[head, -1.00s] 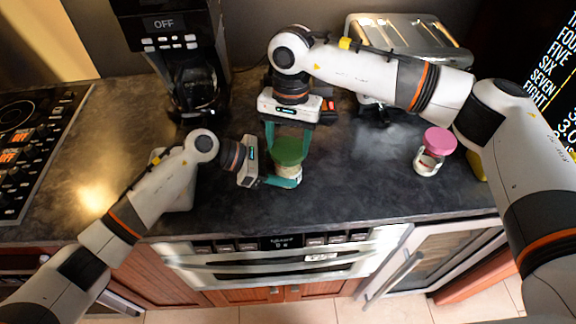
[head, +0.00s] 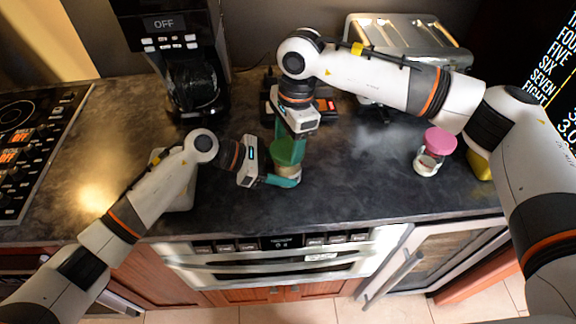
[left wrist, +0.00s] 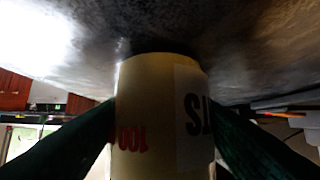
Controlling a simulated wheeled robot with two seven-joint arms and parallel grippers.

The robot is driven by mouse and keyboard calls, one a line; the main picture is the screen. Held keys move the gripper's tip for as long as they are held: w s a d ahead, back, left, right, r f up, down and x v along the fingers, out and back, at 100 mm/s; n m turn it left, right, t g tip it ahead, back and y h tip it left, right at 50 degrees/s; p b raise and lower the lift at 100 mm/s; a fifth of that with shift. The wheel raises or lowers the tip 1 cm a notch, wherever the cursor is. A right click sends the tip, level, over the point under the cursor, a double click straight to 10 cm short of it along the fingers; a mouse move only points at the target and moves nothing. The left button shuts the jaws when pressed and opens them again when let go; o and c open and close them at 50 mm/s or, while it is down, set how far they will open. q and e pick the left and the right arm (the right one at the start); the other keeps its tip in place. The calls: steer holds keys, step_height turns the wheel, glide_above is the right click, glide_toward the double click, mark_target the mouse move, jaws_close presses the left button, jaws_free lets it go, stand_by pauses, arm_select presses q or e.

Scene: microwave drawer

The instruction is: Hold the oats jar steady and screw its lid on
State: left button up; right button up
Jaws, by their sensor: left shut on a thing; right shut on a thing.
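The oats jar (head: 287,172) is a small pale jar at the counter's middle, seemingly upright; part of its side is hidden by fingers. My left gripper (head: 282,180) is shut around it from the left. In the left wrist view the jar (left wrist: 160,115) fills the middle between the two green fingers, with dark label letters and red print. The green lid (head: 287,152) is at the jar's top; I cannot tell how tightly it sits. My right gripper (head: 289,140) reaches down from above and behind, shut on the lid, partly hiding it.
A second jar (head: 428,163) with a pink lid (head: 440,142) stands to the right. A coffee maker (head: 193,75) stands behind left, a toaster (head: 412,42) behind right, and a stove (head: 30,140) is at far left. Counter between the two jars is clear.

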steer(key=shift+w, duration=0.1)
steer(key=o, duration=1)
steer(key=shift+r, duration=0.1)
steer(key=shift+r, duration=2.45)
